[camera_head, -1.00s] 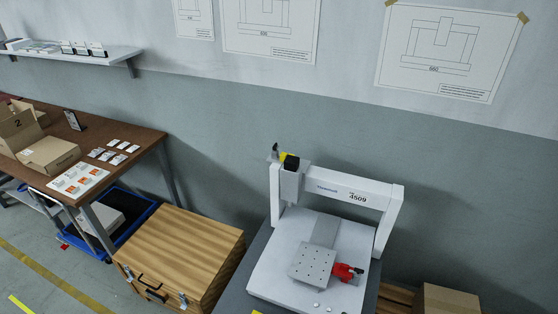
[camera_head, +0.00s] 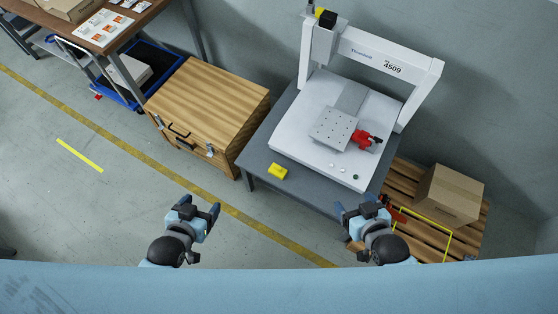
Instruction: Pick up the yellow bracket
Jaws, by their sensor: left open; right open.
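The yellow bracket (camera_head: 278,171) is a small yellow block on the front left corner of the dark grey table, in front of the white gantry machine (camera_head: 318,130). Nothing holds it. My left gripper (camera_head: 197,208) is open and empty, below and left of the bracket, over the floor. My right gripper (camera_head: 361,205) is open and empty, below and right of the bracket, near the table's front edge. Both grippers are apart from the bracket.
The dark grey table (camera_head: 253,167) carries the gantry, with a red clamp (camera_head: 366,138) by its plate. A wooden chest (camera_head: 206,107) stands left of the table. A pallet (camera_head: 399,182) with a cardboard box (camera_head: 448,195) lies to the right. The floor at left is mostly clear.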

